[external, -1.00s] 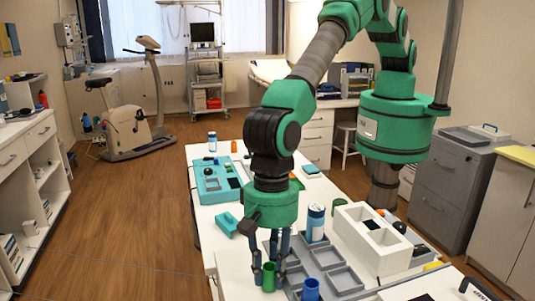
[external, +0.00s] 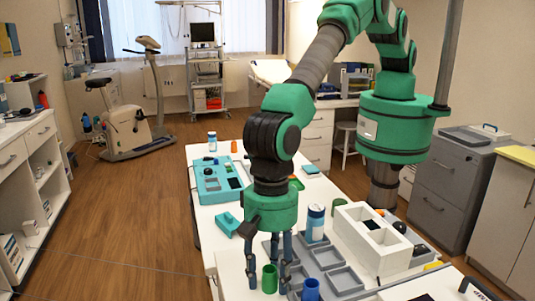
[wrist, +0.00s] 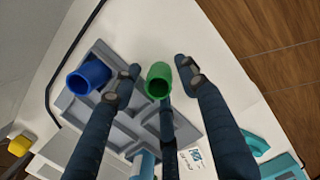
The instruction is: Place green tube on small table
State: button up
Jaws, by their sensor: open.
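The green tube (external: 270,279) stands upright near the front edge of the white table (external: 233,262), left of the grey tray. It also shows in the wrist view (wrist: 159,81), between the spread fingers. My gripper (external: 267,286) points down over the green tube with its fingers apart around it. In the wrist view my gripper (wrist: 158,72) is open, and I cannot tell whether any finger touches the tube. I cannot tell which surface is the small table.
A blue tube (external: 310,290) stands right of the green tube, on the grey tray (external: 343,280). A blue-and-white can (external: 315,224) and a white box (external: 372,240) stand behind. A teal block (external: 226,224) lies to the left. Wooden floor (external: 110,235) is free at left.

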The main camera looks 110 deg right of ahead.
jog(key=shift+r, duration=0.15)
notch_tip(320, 180, up, 12)
jog(key=d, duration=0.1)
jog(key=shift+s+d, duration=0.2)
jog(key=shift+s, duration=0.1)
dwell(0.8)
jog(key=shift+r, duration=0.1)
